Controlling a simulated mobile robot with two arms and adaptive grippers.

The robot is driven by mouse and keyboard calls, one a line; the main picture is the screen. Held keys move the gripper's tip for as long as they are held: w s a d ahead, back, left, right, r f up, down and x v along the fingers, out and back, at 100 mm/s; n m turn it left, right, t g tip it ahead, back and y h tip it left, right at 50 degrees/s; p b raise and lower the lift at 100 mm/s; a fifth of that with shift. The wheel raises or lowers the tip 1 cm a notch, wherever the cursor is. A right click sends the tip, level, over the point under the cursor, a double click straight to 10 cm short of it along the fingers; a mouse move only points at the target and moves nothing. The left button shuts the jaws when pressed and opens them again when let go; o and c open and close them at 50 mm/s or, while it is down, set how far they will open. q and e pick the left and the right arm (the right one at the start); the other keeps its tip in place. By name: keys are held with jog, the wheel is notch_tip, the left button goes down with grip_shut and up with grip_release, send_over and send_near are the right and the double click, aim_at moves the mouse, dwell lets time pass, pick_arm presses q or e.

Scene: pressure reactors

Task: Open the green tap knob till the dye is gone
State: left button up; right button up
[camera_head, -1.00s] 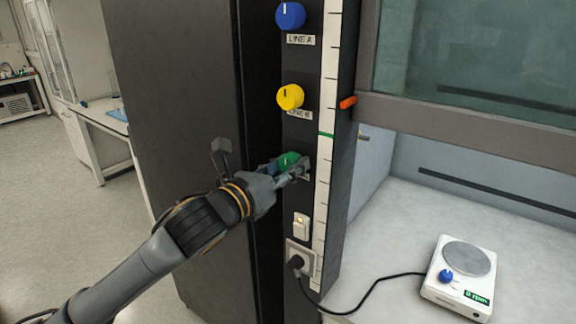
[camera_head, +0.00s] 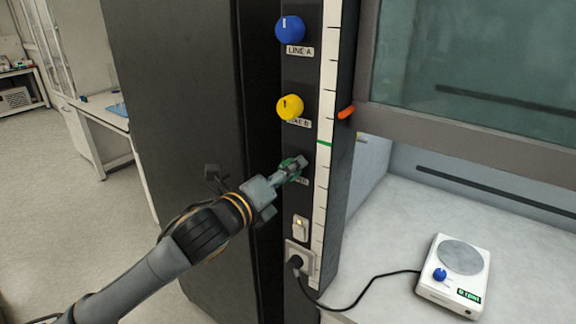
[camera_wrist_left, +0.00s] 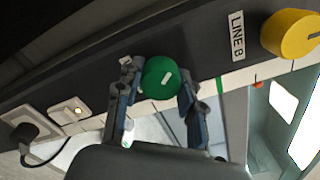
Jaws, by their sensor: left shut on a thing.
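The green knob (camera_head: 285,163) is on the dark panel below the yellow knob, mostly hidden by my left gripper (camera_head: 292,168) in the head view. In the left wrist view the green knob (camera_wrist_left: 158,77) sits between the two fingers of my left gripper (camera_wrist_left: 160,88), which is shut on it from both sides. Its short white mark is slanted in that view. No dye can be made out. My right gripper is not in view.
Above are the yellow knob (camera_head: 290,106) and blue knob (camera_head: 290,29). A lit switch (camera_head: 300,227) and a plugged socket (camera_head: 300,256) are below. An orange handle (camera_head: 346,112) juts out beside the ruled strip. A stirrer (camera_head: 455,274) stands on the right bench.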

pick_arm(q)
jog(key=n+p, duration=0.1)
jog(key=n, duration=0.3)
jog(key=shift+r+n+p, duration=0.1)
jog(key=shift+n+p, duration=0.2)
jog(key=shift+p, duration=0.1)
jog(key=shift+n+p, duration=0.5)
jog(key=shift+n, duration=0.9)
jog(key=o, duration=1.2)
jog(key=shift+s+a, duration=0.15)
jog(key=shift+s, duration=0.05)
jog(key=v, duration=1.1)
jog(key=shift+s+a, duration=0.15)
jog(key=shift+s, duration=0.05)
